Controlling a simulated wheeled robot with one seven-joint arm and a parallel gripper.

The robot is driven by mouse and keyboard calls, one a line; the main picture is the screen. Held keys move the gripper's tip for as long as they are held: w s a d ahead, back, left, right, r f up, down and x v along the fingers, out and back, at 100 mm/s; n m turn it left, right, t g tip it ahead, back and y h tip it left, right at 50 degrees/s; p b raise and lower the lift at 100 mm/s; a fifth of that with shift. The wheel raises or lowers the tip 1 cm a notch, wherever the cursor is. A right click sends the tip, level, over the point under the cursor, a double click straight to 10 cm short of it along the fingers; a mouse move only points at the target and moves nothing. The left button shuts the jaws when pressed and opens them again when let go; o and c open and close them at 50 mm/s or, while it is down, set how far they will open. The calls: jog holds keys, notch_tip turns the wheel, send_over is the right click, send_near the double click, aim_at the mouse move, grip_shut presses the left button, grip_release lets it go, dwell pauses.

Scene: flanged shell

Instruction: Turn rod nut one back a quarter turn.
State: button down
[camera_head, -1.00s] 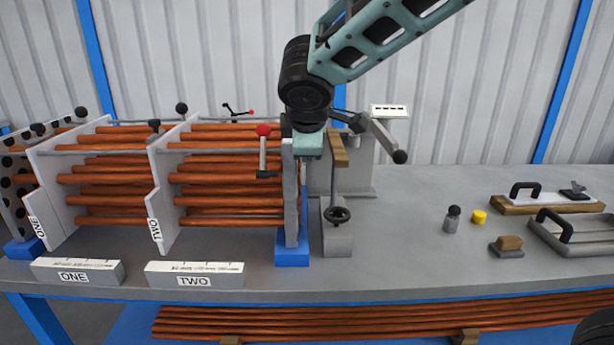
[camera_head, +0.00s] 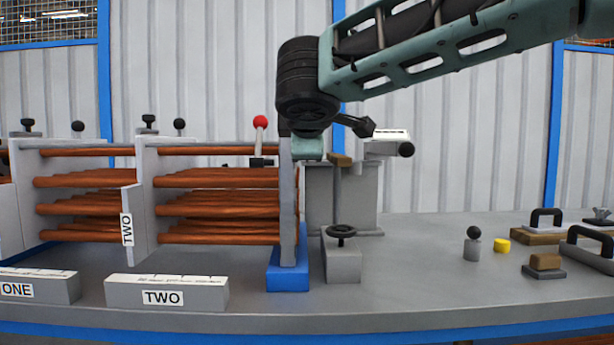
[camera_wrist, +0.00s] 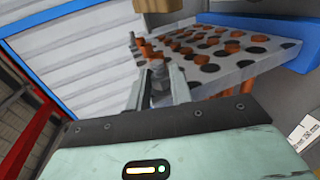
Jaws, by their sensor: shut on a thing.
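My gripper (camera_head: 307,158) is at the top of the upright grey end plate (camera_head: 290,205), at the right end of the copper tube bundle (camera_head: 215,205). The wrist view shows my gripper's two fingers (camera_wrist: 160,88) shut on a small grey nut-like piece (camera_wrist: 158,72) by the edge of the plate with holes (camera_wrist: 235,55). The fingers hide much of this piece, and no number on it can be read. In the head view the nut is hidden behind my gripper and the plate.
A lever with a red knob (camera_head: 260,123) stands just left of the end plate. A grey block with a black handwheel (camera_head: 341,231) is to its right. Blocks marked ONE (camera_head: 40,288) and TWO (camera_head: 165,292) lie in front.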

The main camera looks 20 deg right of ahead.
jog(key=t+b, duration=0.1)
jog(key=b, duration=0.4)
jog(key=f+t+b, duration=0.1)
jog(key=b, duration=0.3)
jog(key=t+h+b, duration=0.1)
jog(key=t+b, duration=0.1)
jog(key=b, duration=0.3)
jog(key=shift+a+f+b, duration=0.15)
jog(key=shift+a+b, duration=0.2)
jog(key=shift+b, duration=0.4)
jog(key=shift+r+t+b, duration=0.25)
jog(key=shift+t+b, duration=0.25)
jog(key=shift+b, duration=0.25)
jog(key=c, duration=1.3)
grip_release()
jog(key=shift+o, duration=0.3)
jog(key=shift+h, duration=0.3)
jog(key=shift+d, duration=0.1)
jog(key=shift+s, duration=0.1)
